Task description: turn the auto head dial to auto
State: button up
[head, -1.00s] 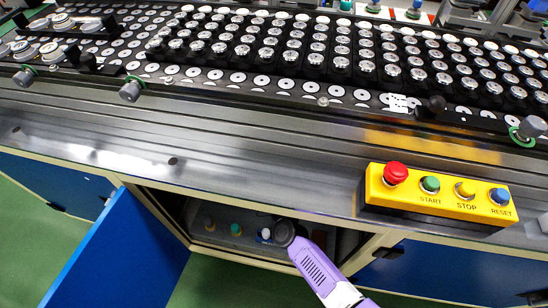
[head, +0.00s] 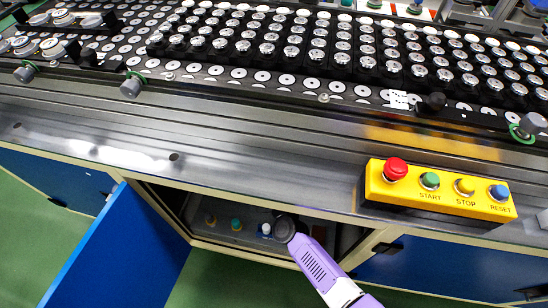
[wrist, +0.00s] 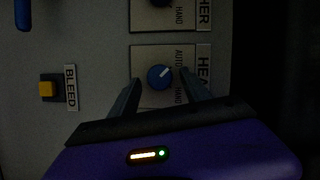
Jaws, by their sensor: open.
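The auto head dial (wrist: 160,77) is a blue round knob with a white pointer mark, on a light plate marked AUTO and HAND beside a partly hidden label starting "HEA". The mark points up and right in the wrist view, between the AUTO and HAND words. My gripper (wrist: 160,82) is open, with one dark finger on each side of the dial. I cannot tell whether either finger touches it. In the head view my purple arm (head: 320,266) reaches into the open cabinet below the bench, and the fingers and the dial cannot be made out there.
A second plate with a dark knob (wrist: 160,2) lies above the dial. A yellow button labelled BLEED (wrist: 47,89) is to the left. The blue cabinet door (head: 120,250) hangs open at left. A yellow button box (head: 440,190) is mounted on the bench front.

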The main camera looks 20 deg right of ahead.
jog(key=p+v, duration=0.1)
jog(key=v, duration=0.6)
jog(key=shift+s, duration=0.2)
jog(key=shift+s+a, duration=0.1)
